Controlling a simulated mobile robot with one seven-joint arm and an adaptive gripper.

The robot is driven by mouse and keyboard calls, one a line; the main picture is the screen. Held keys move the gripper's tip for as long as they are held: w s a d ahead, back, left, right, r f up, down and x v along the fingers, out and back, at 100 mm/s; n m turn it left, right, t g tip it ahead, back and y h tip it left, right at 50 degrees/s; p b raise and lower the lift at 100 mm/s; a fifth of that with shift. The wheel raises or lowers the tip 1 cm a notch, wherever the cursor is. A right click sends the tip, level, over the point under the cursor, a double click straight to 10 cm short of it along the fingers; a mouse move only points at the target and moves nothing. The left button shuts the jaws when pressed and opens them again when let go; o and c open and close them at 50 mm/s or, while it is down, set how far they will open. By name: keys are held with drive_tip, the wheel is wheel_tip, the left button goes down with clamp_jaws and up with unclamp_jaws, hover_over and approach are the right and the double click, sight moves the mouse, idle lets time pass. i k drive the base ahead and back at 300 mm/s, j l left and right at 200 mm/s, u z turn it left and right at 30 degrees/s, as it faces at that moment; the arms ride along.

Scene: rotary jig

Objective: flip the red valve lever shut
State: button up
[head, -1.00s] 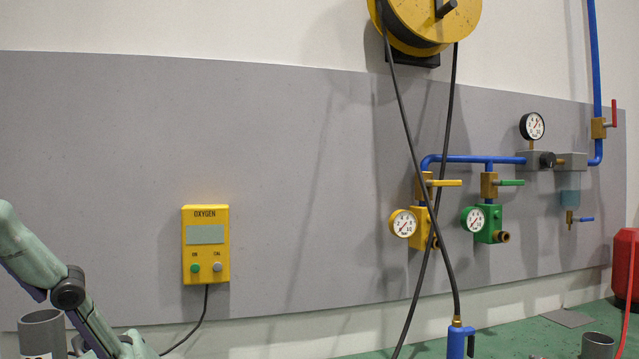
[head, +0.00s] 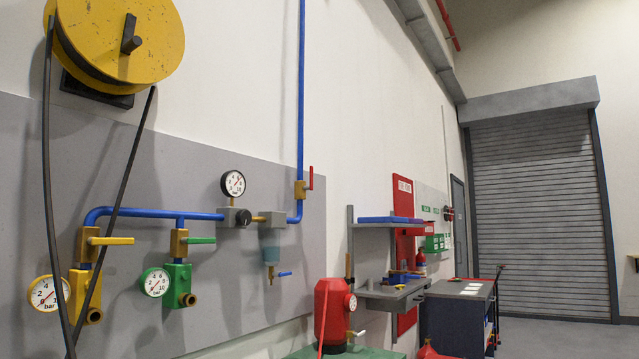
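The red valve lever (head: 311,178) is on a brass valve body (head: 299,189) in the blue vertical pipe (head: 301,90), on the wall right of the round gauge. The lever stands upright, parallel to the pipe. My gripper is not in the head view.
Left of it are a gauge (head: 233,183), a yellow-handled valve (head: 109,241), a green-handled valve (head: 200,240) and a hose reel (head: 120,40) with hanging black hose. A red tank (head: 331,312) stands below right. A shelf (head: 388,290) and cabinet (head: 458,318) are further right.

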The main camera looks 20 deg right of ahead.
sight(311, 178)
drive_tip(key=i+l, duration=0.2)
drive_tip(key=l, duration=0.2)
drive_tip(key=i+l, duration=0.15)
drive_tip(key=l, duration=0.2)
drive_tip(key=i+l, duration=0.2)
drive_tip(key=l, duration=0.2)
drive_tip(key=i+l+u, duration=0.1)
drive_tip(key=l, duration=0.3)
drive_tip(key=i+l, duration=0.2)
drive_tip(key=l, duration=0.2)
drive_tip(key=i+l, duration=0.2)
drive_tip(key=l, duration=0.15)
drive_tip(key=i+l, duration=0.15)
drive_tip(key=l, duration=0.25)
drive_tip(key=i+j+z, duration=0.15)
drive_tip(key=z, duration=0.15)
drive_tip(key=i+j+z, duration=0.15)
drive_tip(key=z, duration=0.2)
